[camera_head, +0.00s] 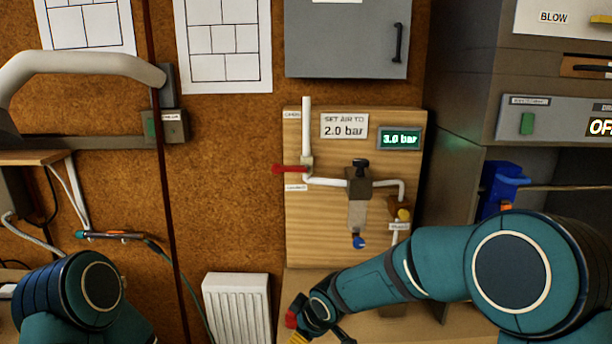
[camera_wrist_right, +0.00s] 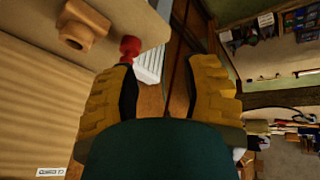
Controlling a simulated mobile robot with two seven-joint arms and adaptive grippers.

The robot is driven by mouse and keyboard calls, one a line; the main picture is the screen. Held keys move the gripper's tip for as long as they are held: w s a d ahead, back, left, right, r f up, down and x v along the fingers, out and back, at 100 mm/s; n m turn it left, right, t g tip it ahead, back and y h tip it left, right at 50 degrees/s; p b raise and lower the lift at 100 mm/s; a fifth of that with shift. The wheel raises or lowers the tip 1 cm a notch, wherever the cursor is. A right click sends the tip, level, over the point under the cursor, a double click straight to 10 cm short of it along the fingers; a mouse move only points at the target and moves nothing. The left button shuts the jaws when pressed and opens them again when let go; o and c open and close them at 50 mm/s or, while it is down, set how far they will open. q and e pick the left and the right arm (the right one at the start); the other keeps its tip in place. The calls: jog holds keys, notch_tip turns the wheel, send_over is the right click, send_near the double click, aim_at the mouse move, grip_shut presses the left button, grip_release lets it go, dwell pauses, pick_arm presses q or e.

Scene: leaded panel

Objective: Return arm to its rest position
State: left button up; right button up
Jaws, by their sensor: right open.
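My right arm reaches in from the right in the head view, and its gripper (camera_head: 299,336) shows only partly at the bottom edge. In the right wrist view the yellow fingers of this gripper (camera_wrist_right: 162,66) are spread apart with nothing between them. A red knob-like part (camera_wrist_right: 130,48) shows near the left fingertip; I cannot tell whether they touch. A teal joint of my left arm is at the lower left of the head view; the left gripper is out of the frame.
A wooden board (camera_head: 325,235) carries white pipes, a red lever (camera_head: 290,169) and a display (camera_head: 401,139) reading 3.0 bar. Its sign (camera_head: 344,126) says 2.0 bar. A white ribbed panel (camera_head: 237,308) stands left of the right gripper. Grey cabinets (camera_head: 468,90) stand at the right.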

jog(key=s+d+f+m+g, duration=0.1)
jog(key=s+d+f+m, duration=0.2)
jog(key=s+f, duration=0.4)
jog(key=s+d+f+m+g+b, duration=0.1)
jog(key=s+d+f+m, duration=0.3)
jog(key=s+f+m, duration=0.2)
jog(key=s+d+f+m, duration=0.3)
jog(key=s+f+m, duration=0.2)
jog(key=s+f, duration=0.3)
jog(key=shift+d+f+g+y, duration=0.2)
jog(key=shift+f+g+y, duration=0.2)
jog(key=shift+f, duration=0.2)
dwell(0.7)
